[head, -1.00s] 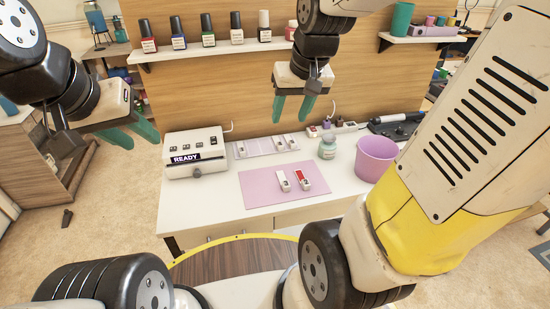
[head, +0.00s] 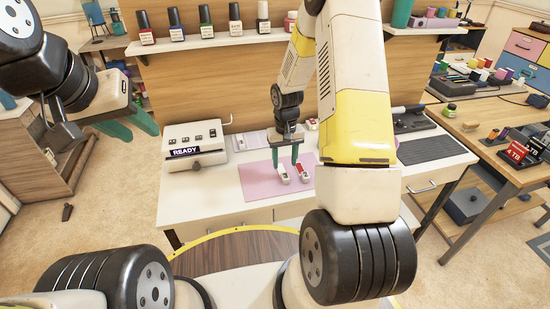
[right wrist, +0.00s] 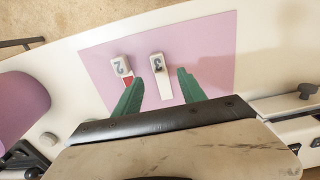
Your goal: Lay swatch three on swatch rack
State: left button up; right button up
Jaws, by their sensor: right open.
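Swatch three (head: 284,175), white with a "3" on its end, lies on the pink mat (head: 262,194). In the right wrist view swatch three (right wrist: 159,78) lies between the two green fingers. My right gripper (head: 286,164) is open, pointing down over it, not closed on anything. Swatch two (head: 303,172), with a red face, lies beside it; in the right wrist view one finger covers part of swatch two (right wrist: 121,67). The swatch rack (head: 252,142) is the pale strip behind the mat, partly hidden by my right arm. My left gripper (head: 144,134) is open and empty at the left.
A white device (head: 194,146) reading "READY" stands left of the mat. Bottles stand on the shelf (head: 215,40) above. My right arm hides the right-centre of the desk. A pink bin (right wrist: 20,97) shows at the left of the right wrist view.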

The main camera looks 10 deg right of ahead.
aim_at(285, 175)
jog(key=f, duration=0.6)
jog(key=shift+s, duration=0.3)
grip_shut()
